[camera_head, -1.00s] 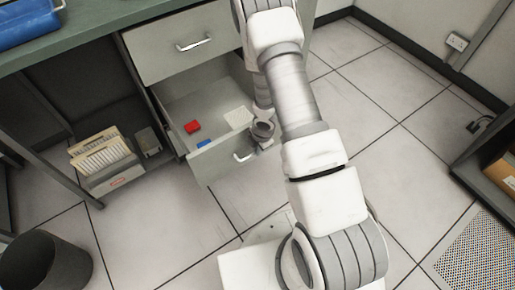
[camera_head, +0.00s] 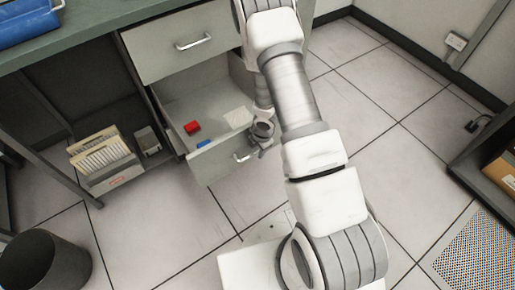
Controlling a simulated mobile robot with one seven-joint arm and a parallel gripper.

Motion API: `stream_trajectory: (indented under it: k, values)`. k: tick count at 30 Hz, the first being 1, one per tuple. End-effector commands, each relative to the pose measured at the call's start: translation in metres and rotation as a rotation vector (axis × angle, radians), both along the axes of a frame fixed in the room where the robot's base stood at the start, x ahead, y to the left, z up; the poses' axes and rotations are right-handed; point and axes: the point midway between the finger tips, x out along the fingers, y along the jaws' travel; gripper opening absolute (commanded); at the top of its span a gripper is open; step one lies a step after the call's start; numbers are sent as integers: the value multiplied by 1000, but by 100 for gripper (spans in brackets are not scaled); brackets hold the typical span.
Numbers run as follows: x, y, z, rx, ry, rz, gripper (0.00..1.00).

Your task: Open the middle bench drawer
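The middle bench drawer (camera_head: 222,159) is pulled out below a shut upper drawer (camera_head: 163,47). Inside it lie a red block (camera_head: 192,127), a small blue item (camera_head: 203,144) and a pale card stack (camera_head: 237,117). The drawer's handle (camera_head: 241,157) is on its front panel, at the right. My gripper (camera_head: 257,152) is at the right end of this handle. Its fingers are small and partly hidden by my wrist, so I cannot tell whether they grip the handle.
A box of cards (camera_head: 102,158) stands under the bench at left. A dark waste bin (camera_head: 45,262) is at lower left. A blue object (camera_head: 27,25) lies on the bench top. A dark-framed unit (camera_head: 492,160) stands at right.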

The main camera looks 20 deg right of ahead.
Motion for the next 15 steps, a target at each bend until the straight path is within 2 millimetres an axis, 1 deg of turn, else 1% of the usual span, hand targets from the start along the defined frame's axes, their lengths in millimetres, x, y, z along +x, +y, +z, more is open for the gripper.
stream_trajectory:
  k: [5, 8, 11, 15]
  values:
    - [0, 0, 3, 1, 0, 0, 45]
    - [-1, 0, 13, 1, -2, -1, 45]
    - [-4, -1, 32, 1, -2, -1, 45]
    - [-11, -4, 67, 1, -3, -2, 45]
